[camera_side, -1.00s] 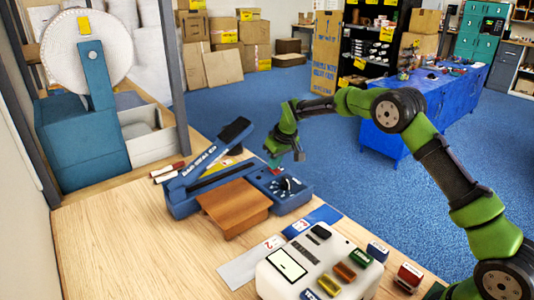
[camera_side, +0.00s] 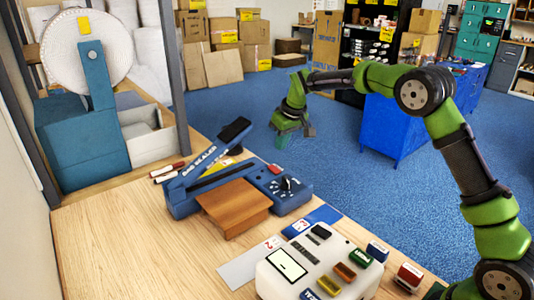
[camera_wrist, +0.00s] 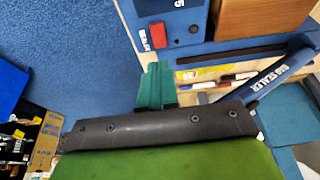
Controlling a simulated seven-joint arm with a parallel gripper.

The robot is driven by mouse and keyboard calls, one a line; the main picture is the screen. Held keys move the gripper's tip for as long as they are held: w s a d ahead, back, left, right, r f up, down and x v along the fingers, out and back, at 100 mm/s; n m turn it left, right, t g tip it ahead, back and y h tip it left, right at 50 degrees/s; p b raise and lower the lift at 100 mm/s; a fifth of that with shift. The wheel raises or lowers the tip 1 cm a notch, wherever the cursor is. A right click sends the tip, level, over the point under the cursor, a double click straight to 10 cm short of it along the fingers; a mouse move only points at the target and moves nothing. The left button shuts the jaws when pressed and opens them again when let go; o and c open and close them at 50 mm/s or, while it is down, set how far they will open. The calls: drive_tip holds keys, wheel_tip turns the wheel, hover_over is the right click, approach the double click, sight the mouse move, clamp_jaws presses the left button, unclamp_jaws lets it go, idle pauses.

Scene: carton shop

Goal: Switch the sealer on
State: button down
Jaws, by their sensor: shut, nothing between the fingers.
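The blue bag sealer (camera_side: 185,203) stands on the wooden table, its sealing arm (camera_side: 205,158) tilted up. On its right is a control box (camera_side: 292,202) with a dark knob (camera_side: 287,184) and a small red switch (camera_side: 274,168). The red switch also shows in the wrist view (camera_wrist: 158,34); I cannot tell which way it is rocked. My gripper (camera_side: 283,142) is shut and empty, above and behind the control box, apart from it. Its teal fingers (camera_wrist: 155,86) show in the wrist view, below the switch.
A brown wooden platform (camera_side: 234,207) sits in front of the sealer. Red and black markers (camera_side: 168,168) lie at its left. A white block with coloured stamps (camera_side: 285,288) stands at the table's front. The space beyond the table's right edge is open floor (camera_side: 240,105).

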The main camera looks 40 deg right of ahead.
sight(271, 166)
drive_tip(key=v, duration=0.5)
drive_tip(key=shift+r, duration=0.15)
drive_tip(key=shift+w+r, duration=0.15)
drive_tip(key=shift+w, duration=0.5)
drive_tip(key=x, duration=1.4)
drive_tip(key=shift+s, duration=0.4)
